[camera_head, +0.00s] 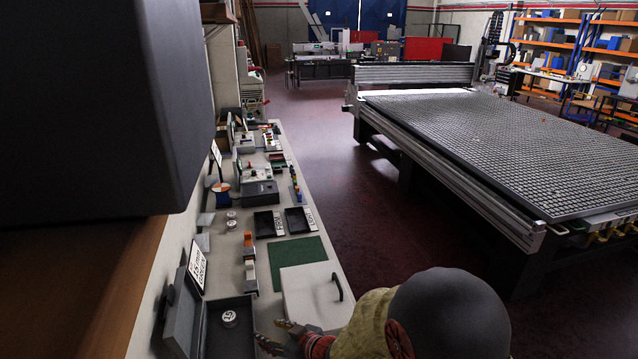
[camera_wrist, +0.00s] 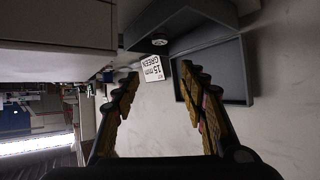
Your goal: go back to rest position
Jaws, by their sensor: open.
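My gripper (camera_head: 274,333) is low in the head view, over the near end of the long narrow bench. It is just right of an open dark case (camera_head: 232,345). In the wrist view my gripper (camera_wrist: 160,74) has its two fingers spread wide apart with nothing between them. The case (camera_wrist: 246,85) and a white "15 mm GREEN" card (camera_wrist: 152,68) show beyond the fingertips. Part of my arm covers the near end of the bench in the head view.
A white panel with a dark handle (camera_head: 310,290), a green mat (camera_head: 297,252) and black trays (camera_head: 268,224) lie along the bench. The case holds a round piece marked 15 (camera_head: 229,318). The vacuum grid table (camera_head: 500,215) stands right, across open dark red floor (camera_head: 350,215).

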